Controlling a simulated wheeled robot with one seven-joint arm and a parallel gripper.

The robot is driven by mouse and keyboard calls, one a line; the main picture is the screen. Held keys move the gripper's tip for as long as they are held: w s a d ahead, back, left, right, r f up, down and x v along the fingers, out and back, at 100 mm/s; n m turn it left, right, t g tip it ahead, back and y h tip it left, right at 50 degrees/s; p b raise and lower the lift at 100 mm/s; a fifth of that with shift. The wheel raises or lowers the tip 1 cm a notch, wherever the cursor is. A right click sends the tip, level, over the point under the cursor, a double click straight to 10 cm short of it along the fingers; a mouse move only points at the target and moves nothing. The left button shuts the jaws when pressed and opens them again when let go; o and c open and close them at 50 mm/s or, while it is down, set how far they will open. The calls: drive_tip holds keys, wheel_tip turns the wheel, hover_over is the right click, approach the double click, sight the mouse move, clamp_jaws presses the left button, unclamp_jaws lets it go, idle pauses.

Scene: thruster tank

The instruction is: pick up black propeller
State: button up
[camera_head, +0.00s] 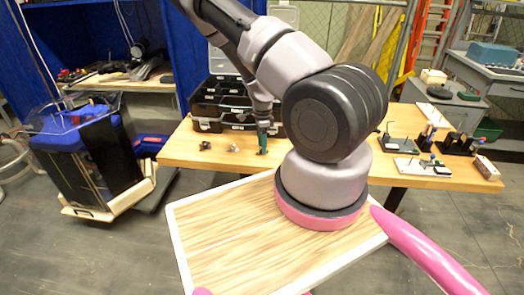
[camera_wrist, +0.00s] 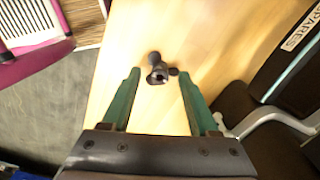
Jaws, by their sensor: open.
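A black propeller (camera_wrist: 157,72) lies on the wooden table in the wrist view, in the gap between my fingertips and apart from both. My gripper (camera_wrist: 158,76) is open and empty, with a green finger on each side. In the head view my gripper (camera_head: 262,142) points down close over the table, in front of the black organizer box. A small dark part (camera_head: 205,145) and a greyer part (camera_head: 233,148) lie on the table to its left. I cannot tell which of these is the propeller in the wrist view.
The black organizer box (camera_head: 208,112), marked SPARES in the wrist view (camera_wrist: 290,80), stands close behind my gripper. Small devices (camera_head: 420,165) stand on the right of the wooden table (camera_head: 185,157). A blue-topped tank (camera_head: 85,150) stands at left.

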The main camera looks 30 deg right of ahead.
drive_tip(key=shift+f, duration=0.15)
clamp_jaws()
wheel_tip(320, 180, up, 10)
idle(0.8)
